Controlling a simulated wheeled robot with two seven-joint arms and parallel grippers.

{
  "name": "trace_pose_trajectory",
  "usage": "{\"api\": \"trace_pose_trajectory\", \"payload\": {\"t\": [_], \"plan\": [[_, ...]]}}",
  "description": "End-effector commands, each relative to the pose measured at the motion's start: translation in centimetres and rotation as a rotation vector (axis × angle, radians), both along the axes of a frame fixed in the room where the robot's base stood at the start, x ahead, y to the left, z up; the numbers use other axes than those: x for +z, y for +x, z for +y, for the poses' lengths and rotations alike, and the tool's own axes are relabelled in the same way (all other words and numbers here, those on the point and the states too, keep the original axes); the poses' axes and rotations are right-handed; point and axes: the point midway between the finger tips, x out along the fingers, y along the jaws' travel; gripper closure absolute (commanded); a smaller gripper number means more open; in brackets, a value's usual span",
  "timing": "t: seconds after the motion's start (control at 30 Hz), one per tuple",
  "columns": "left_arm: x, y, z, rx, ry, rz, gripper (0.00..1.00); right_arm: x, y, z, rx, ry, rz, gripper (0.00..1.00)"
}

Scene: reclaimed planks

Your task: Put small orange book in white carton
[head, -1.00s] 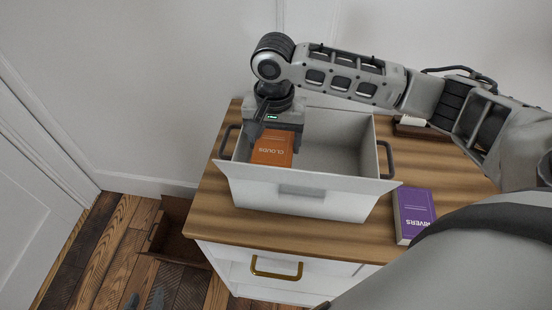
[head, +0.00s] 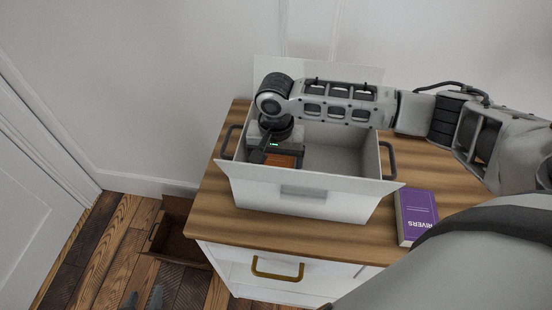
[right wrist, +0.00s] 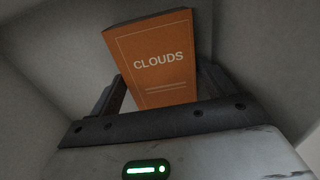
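The white carton (head: 264,191) stands open on the wooden cabinet top. The small orange book (head: 285,160), titled CLOUDS, is inside its left part, below the rim. My right gripper (head: 272,158) reaches down into the carton from above. In the right wrist view the orange book (right wrist: 160,62) sits between its two dark fingers, which appear shut on it. The front wall hides the book's lower end, so I cannot tell whether it touches the carton floor. Two dark tips at the bottom left edge look like my left gripper (head: 143,299), apart and empty, over the floor.
A purple book (head: 416,214) titled RIVERS lies right of the carton. The carton has dark side handles (head: 388,160). A brown open box (head: 178,232) stands on the floor left of the cabinet (head: 215,222). The carton's right half is empty.

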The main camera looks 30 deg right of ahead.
Motion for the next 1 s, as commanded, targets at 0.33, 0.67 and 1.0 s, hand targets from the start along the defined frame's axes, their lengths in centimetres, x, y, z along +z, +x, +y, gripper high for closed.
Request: {"api": "trace_pose_trajectory", "payload": {"t": [0.33, 0.67, 1.0], "plan": [[-0.3, -0.2, 0.0, -0.001, 0.001, 0.005, 0.64, 0.1, 0.0, 0.0, 0.000, 0.000, 0.000, 0.06], [0.0, -0.2, 0.0, -0.001, 0.001, 0.005, 0.64, 5.5, 0.1, 0.0, 0.000, 0.001, -0.003, 0.06], [0.1, -0.2, 0.0, -0.001, 0.002, 0.005, 0.64, 11.4, 0.1, 0.0, -0.001, 0.001, -0.001, 0.06]]}}
